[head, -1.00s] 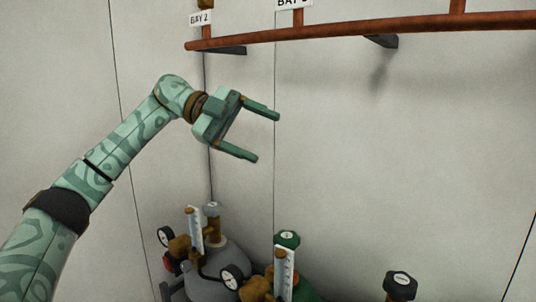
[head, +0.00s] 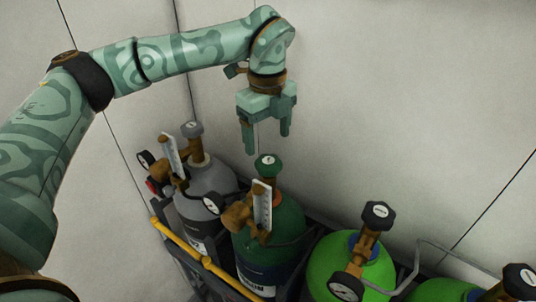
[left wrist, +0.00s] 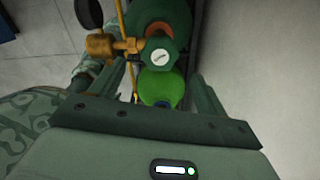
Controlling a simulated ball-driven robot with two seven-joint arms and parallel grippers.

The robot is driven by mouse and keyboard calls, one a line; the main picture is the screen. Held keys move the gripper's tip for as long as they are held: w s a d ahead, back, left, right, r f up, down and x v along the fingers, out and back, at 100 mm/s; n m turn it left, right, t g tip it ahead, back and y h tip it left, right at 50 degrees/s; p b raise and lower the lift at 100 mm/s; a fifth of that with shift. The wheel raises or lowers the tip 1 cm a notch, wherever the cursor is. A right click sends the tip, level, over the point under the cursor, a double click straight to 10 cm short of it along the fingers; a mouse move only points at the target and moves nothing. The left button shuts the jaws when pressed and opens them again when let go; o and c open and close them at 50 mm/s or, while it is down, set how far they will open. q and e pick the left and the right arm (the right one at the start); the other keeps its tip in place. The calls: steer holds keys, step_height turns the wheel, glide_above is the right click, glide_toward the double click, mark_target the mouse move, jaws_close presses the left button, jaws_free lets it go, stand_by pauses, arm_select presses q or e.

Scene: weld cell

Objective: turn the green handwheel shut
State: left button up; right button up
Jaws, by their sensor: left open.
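The green handwheel (head: 266,164) sits on top of the dark green cylinder (head: 284,215), with a pale round label on its cap. My left gripper (head: 266,142) points down with its fingers apart and empty, just above this handwheel in the head view. In the left wrist view the handwheel (left wrist: 160,56) lies between the two fingers, and I see no contact. A brass regulator (head: 240,215) with a gauge and a white flow tube stands on the near side of the valve. My right gripper is not in view.
A grey cylinder (head: 208,185) with a grey handwheel (head: 192,129) stands to the left. A bright green cylinder (head: 330,262) with a black handwheel (head: 377,214) stands to the right. A yellow rail (head: 190,250) runs along the rack's front. The wall is close behind.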

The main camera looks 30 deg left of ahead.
mark_target(269, 160)
arm_select(q)
step_height(269, 160, down, 7)
steer(key=shift+r+p, duration=0.1)
steer(key=shift+p, duration=0.35)
steer(key=shift+d, duration=0.1)
steer(key=c, duration=1)
